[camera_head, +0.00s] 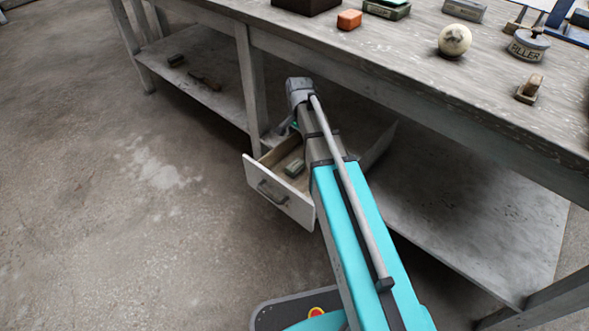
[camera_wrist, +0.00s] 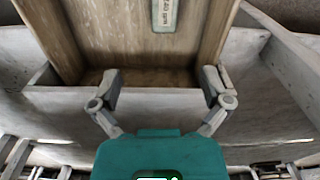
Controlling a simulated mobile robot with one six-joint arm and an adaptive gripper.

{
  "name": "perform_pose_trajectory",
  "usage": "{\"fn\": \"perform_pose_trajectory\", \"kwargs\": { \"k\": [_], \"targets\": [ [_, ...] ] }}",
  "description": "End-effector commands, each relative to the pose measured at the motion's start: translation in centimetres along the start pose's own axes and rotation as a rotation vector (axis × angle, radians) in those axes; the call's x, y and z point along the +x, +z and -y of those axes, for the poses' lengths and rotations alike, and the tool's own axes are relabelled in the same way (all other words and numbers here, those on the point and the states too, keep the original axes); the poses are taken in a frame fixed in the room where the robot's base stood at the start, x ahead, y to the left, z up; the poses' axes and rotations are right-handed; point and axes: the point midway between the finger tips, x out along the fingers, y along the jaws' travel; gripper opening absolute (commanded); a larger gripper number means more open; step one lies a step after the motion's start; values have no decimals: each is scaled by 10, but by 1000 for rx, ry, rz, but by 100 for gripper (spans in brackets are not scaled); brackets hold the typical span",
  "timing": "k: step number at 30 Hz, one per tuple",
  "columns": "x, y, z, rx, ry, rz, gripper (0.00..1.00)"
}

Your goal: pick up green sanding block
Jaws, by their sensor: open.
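A small greenish block (camera_head: 294,168), which looks like the sanding block, lies in an open drawer (camera_head: 281,199) under the workbench. In the wrist view a pale green block (camera_wrist: 165,14) with lettering lies on the wooden drawer floor at the top edge, partly cut off. My gripper (camera_wrist: 161,84) is open and empty, its two fingers spread wide near one end wall of the drawer. The block is apart from the fingers, farther along the drawer. In the head view my arm hides most of the gripper and part of the drawer.
The workbench top (camera_head: 400,35) carries an orange block (camera_head: 349,19), a green box (camera_head: 387,9), a plaster sphere (camera_head: 454,40) and a filler tin (camera_head: 529,44). A bench leg (camera_head: 250,85) stands beside the drawer. The lower shelf (camera_head: 460,215) is bare at right.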

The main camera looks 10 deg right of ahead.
Motion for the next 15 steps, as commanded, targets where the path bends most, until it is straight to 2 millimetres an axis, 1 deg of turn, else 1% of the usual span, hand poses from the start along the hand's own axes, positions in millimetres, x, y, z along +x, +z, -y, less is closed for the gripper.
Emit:
{"fn": "perform_pose_trajectory", "kwargs": {
  "k": [1,4,15],
  "targets": [
    [0,-5,5,29,2,2,97],
    [0,-9,8,69,5,4,97],
    [0,-9,8,86,5,4,97]
  ]
}}
